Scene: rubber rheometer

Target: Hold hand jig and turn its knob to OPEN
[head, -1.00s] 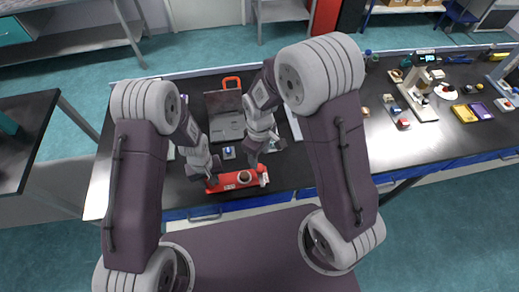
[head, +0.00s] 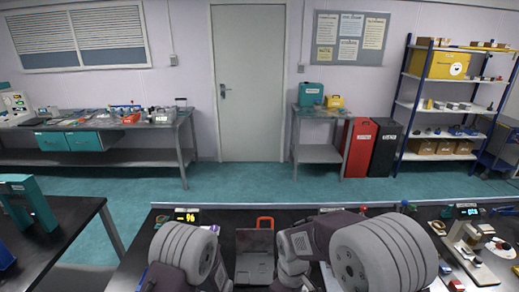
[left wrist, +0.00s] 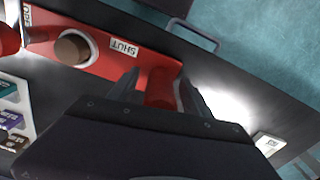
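The red hand jig (left wrist: 105,60) lies on the dark bench in the left wrist view. It bears a round brown knob (left wrist: 72,47) in a pale ring, with a SHUT label (left wrist: 125,47) beside it. Another label at the far left end is cut by the frame edge. My left gripper (left wrist: 160,85) has one finger on each side of the jig's red handle (left wrist: 161,90) and appears closed on it. The head view shows my upper arm parts but neither gripper, and the jig is out of that view.
An instrument (head: 468,240) stands at the right. A side table (head: 80,212) is at the left.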

